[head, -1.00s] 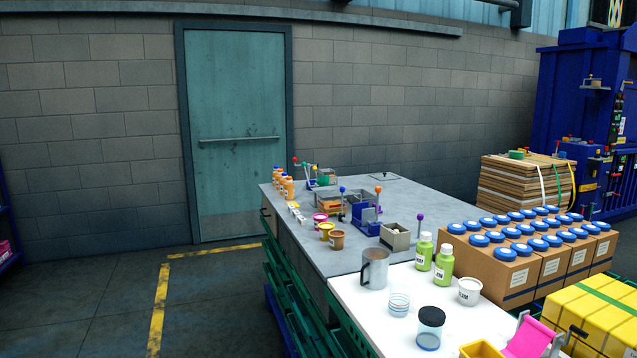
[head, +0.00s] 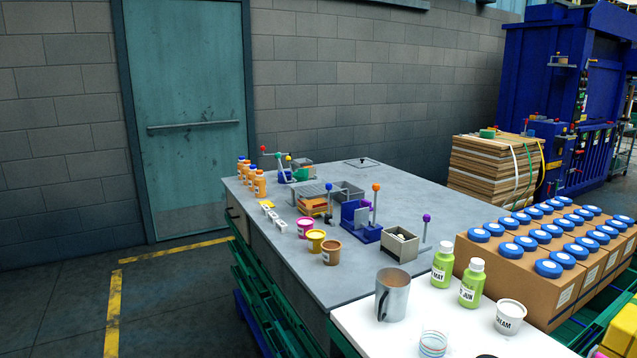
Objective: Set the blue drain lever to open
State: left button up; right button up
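A lever with a blue ball knob (head: 328,188) stands on the grey worktop, in front of a grey tray and left of a blue fixture (head: 361,222). Its rod looks close to upright. I cannot tell from here whether this is the drain lever or which setting it is in. Neither of my grippers is in view.
Other levers have orange (head: 376,187), purple (head: 427,217) and red (head: 263,149) knobs. Boxes with blue lids (head: 520,275) are at right. The floor at left (head: 60,310) is clear.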

aim_at(328, 186)
jog(key=i+j+u, duration=0.25)
jog(key=i+j, duration=1.35)
jog(key=j, duration=0.15)
